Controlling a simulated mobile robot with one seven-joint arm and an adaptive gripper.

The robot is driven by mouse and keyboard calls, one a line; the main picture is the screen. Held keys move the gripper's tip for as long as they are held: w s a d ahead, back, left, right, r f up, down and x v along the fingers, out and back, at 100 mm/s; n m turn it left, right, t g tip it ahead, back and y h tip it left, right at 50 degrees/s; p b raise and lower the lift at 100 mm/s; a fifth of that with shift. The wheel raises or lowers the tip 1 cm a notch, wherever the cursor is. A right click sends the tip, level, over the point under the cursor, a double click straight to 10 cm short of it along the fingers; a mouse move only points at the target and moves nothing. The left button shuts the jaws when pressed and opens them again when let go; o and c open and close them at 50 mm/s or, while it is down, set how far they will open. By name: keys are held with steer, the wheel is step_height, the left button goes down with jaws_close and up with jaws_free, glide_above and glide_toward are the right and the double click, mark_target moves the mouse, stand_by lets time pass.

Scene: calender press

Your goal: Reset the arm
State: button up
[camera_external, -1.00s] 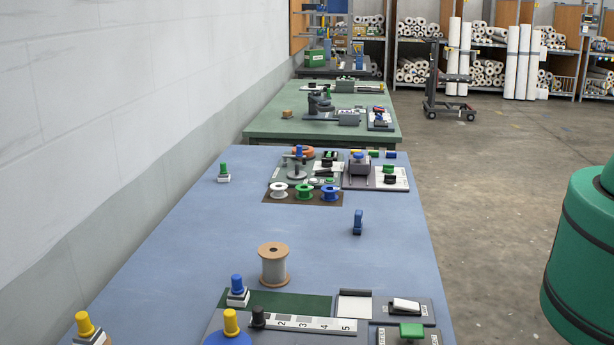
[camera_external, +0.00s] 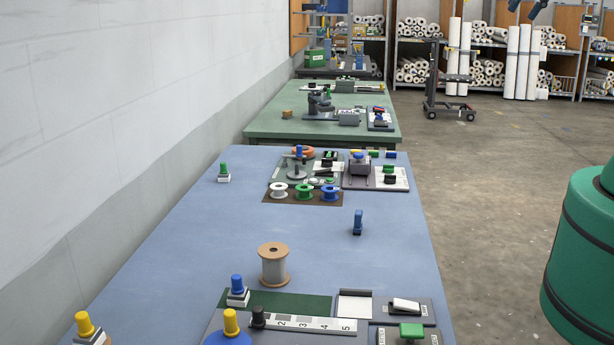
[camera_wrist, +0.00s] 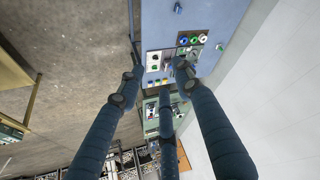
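My gripper (camera_wrist: 157,82) fills the lower half of the wrist view with its dark blue fingers. The fingers are spread apart, with nothing held between them. Dark blue finger parts, apparently my gripper (camera_external: 525,9), also show at the top right edge of the external view, high above the floor and right of the benches. The rest of the arm is out of that view. In the wrist view, the blue bench (camera_wrist: 208,12) lies well below the fingers and they touch nothing.
The blue bench (camera_external: 190,260) carries a wire spool (camera_external: 273,265), coloured knobs and panels. A green bench (camera_external: 275,125) stands behind it. A large green cylinder (camera_external: 580,255) stands at the right. A wheeled cart (camera_external: 448,95) stands on open floor (camera_external: 500,180).

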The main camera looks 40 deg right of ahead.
step_height(320, 180, down, 16)
steer(key=b, duration=1.6)
